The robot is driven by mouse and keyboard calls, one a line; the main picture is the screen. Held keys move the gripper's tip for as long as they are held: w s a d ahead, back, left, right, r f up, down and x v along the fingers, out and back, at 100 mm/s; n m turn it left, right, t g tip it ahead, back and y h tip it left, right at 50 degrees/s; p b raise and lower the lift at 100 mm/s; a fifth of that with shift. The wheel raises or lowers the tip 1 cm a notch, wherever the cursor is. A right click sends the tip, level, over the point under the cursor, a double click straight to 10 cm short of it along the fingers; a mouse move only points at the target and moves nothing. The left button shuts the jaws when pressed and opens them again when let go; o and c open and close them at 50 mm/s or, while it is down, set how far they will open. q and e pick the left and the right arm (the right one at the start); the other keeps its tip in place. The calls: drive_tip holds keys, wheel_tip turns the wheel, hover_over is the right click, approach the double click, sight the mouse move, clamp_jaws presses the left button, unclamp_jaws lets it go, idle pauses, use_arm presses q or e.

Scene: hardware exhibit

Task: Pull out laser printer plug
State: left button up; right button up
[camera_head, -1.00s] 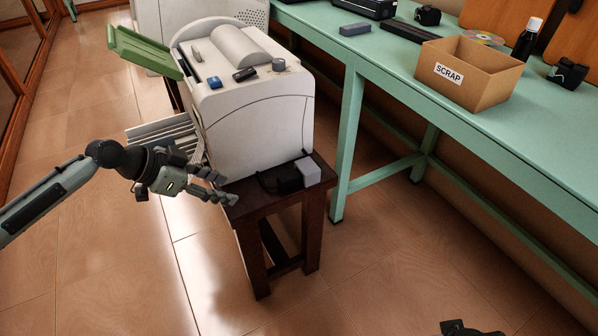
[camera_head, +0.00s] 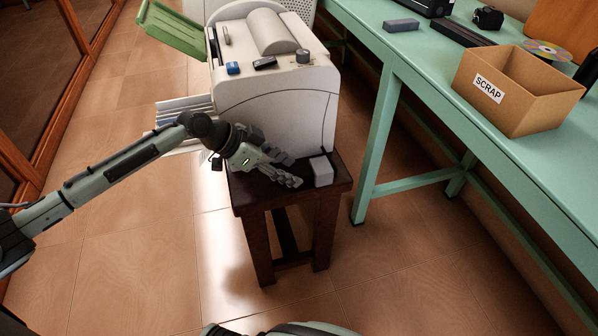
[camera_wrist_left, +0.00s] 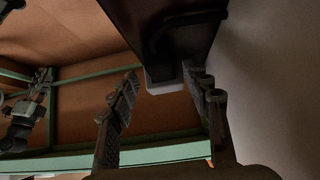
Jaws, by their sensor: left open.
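The laser printer (camera_head: 275,105) is a pale machine on a small dark wooden stand (camera_head: 245,200). A light grey socket block (camera_head: 321,171) sits at the stand's front right corner. My left gripper (camera_head: 292,170) is open beside the block, low over the stand in front of the printer, and covers the plug area in the head view. In the left wrist view the block (camera_wrist_left: 163,84) shows beyond and between the spread fingers (camera_wrist_left: 163,98). A black cord (camera_wrist_left: 165,38) curves past it. The plug cannot be told apart from the dark stand.
A green bench (camera_head: 430,95) stands to the right with an open SCRAP box (camera_head: 520,90) and a disc (camera_head: 549,50) on it. A green tray (camera_head: 172,30) sticks out behind the printer. Floor in front of the stand is clear.

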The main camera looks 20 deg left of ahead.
sight(297, 173)
use_arm(q)
drive_tip(key=shift+x, duration=1.7)
drive_tip(key=shift+c, duration=0.3)
clamp_jaws()
